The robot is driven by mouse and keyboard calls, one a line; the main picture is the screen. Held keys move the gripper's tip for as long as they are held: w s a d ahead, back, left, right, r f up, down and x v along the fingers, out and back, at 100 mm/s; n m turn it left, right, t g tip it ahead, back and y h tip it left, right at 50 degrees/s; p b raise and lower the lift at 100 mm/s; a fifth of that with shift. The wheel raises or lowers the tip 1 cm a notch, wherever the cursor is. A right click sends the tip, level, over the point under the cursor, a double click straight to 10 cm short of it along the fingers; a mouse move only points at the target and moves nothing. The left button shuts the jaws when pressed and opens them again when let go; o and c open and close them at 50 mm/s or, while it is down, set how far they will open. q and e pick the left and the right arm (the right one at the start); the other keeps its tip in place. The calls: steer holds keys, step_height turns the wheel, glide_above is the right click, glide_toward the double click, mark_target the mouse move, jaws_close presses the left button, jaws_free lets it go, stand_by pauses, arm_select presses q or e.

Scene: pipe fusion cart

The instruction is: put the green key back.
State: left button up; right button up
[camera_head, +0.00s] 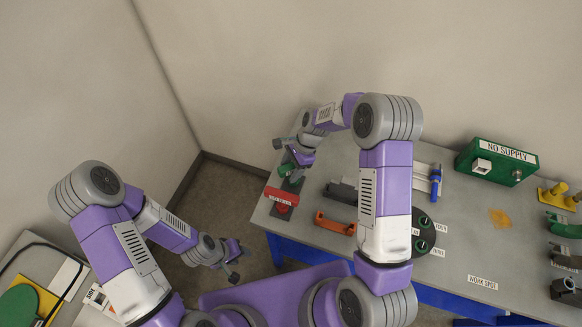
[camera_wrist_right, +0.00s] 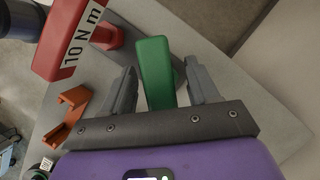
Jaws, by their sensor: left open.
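The green key (camera_wrist_right: 155,72) appears as a green block-like handle in the right wrist view. It also shows as a small green patch (camera_head: 286,170) at the table's left end in the head view. My right gripper (camera_head: 289,160) is over that end, with its fingers open on either side of the green piece. Narrow gaps show beside it, and its lower part is hidden by the gripper. My left gripper (camera_head: 232,263) is open and empty, off the table to the left.
A red block marked 10 N m (camera_wrist_right: 75,40) stands close beside the green piece. An orange bracket (camera_head: 335,223), a dark round plate with green pieces (camera_head: 428,248) and a green NO SUPPLY box (camera_head: 497,160) are on the grey table. My right arm crosses above it.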

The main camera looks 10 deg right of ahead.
steer(key=shift+r, duration=0.15)
steer(key=v, duration=1.2)
steer(key=shift+r, duration=0.1)
steer(key=shift+a, duration=0.1)
